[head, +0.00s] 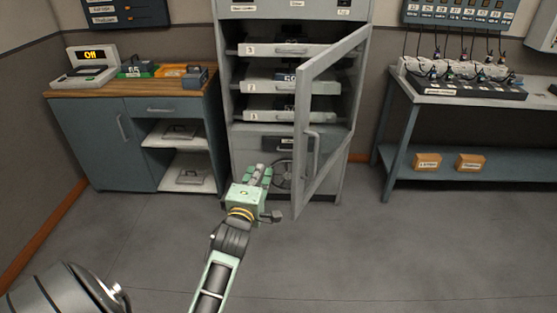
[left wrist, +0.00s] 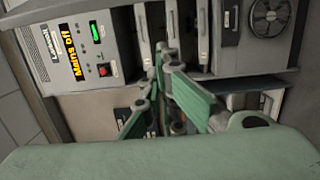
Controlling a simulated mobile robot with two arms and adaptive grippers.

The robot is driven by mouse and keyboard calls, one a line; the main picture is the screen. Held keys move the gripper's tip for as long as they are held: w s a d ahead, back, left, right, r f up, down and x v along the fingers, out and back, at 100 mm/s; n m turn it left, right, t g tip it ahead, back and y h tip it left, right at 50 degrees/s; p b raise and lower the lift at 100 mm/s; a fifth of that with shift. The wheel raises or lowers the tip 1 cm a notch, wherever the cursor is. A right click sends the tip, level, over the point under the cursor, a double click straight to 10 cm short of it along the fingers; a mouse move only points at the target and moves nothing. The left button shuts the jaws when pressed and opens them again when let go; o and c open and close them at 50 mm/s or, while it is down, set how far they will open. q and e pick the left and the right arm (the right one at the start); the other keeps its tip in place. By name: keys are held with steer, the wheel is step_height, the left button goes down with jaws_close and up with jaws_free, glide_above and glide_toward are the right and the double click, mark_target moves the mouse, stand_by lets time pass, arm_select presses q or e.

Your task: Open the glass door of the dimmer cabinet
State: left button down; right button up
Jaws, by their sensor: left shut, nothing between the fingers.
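The grey dimmer cabinet (head: 223,75) stands in the middle of the head view. Its glass door (head: 301,110) is hinged at the right and stands swung well out from the cabinet front, a wide gap at its left. The door's upright handle (head: 313,155) is near its free edge. My left gripper (head: 262,171) is shut and empty, low in front of the cabinet opening, to the left of the door's free edge. In the left wrist view its green fingers (left wrist: 170,85) are in front of the cabinet interior. My right gripper is not in view.
A blue cupboard with a wooden top (head: 140,91) stands left, carrying a display unit reading Off (head: 91,58). A grey bench (head: 410,93) with cabled gear stands right. Inside the cabinet are several shelf-like units (head: 283,84) and a fan (left wrist: 270,18). The floor in front is clear.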

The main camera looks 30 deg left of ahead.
arm_select(q)
steer(key=x, duration=1)
steer(key=d+p, duration=0.1)
steer(key=d, duration=0.3)
steer(key=shift+w+d, duration=0.15)
